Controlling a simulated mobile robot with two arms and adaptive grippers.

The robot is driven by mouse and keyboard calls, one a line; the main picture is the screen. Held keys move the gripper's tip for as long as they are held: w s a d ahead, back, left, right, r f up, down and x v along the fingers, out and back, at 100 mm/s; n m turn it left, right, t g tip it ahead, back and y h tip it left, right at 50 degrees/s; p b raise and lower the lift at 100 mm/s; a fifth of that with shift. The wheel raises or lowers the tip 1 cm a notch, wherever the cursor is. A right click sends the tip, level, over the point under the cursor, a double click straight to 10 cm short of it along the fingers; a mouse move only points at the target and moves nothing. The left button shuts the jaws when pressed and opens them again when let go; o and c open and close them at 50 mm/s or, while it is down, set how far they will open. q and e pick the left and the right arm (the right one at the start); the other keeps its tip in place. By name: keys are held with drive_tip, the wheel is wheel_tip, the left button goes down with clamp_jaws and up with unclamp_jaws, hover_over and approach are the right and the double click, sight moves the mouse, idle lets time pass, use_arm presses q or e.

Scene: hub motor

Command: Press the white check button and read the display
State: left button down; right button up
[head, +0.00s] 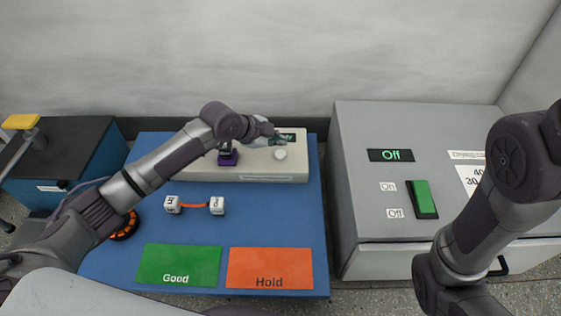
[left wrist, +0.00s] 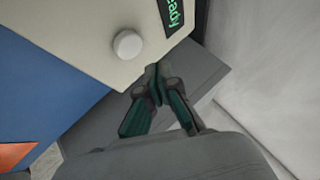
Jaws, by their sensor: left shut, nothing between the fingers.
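The white check button (head: 280,154) is a round knob on top of the beige tester box (head: 262,178). It also shows in the left wrist view (left wrist: 127,44). The display (head: 290,136) is a dark panel behind the button, partly hidden by my gripper. In the left wrist view the display (left wrist: 173,14) shows green letters ending in "eady", its start cut off. My left gripper (head: 280,140) is shut and empty, above the box by the display and just behind the button in the picture. In the wrist view its fingertips (left wrist: 154,74) appear apart from the button.
A purple-black part (head: 228,157) sits on the box's left. Two white blocks (head: 172,205) joined by an orange piece lie on the blue table (head: 260,217), with green "Good" (head: 178,264) and orange "Hold" (head: 269,268) mats. A grey cabinet (head: 360,220) reading "Off" stands right.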

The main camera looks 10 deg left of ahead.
sight(285, 151)
use_arm(q)
drive_tip(key=shift+f, duration=1)
drive_tip(key=shift+f, duration=0.2)
idle(0.6)
drive_tip(key=shift+f, duration=0.25)
drive_tip(key=shift+f, duration=0.5)
idle(0.9)
drive_tip(key=shift+r, duration=0.1)
drive_tip(key=shift+r+p, duration=0.8)
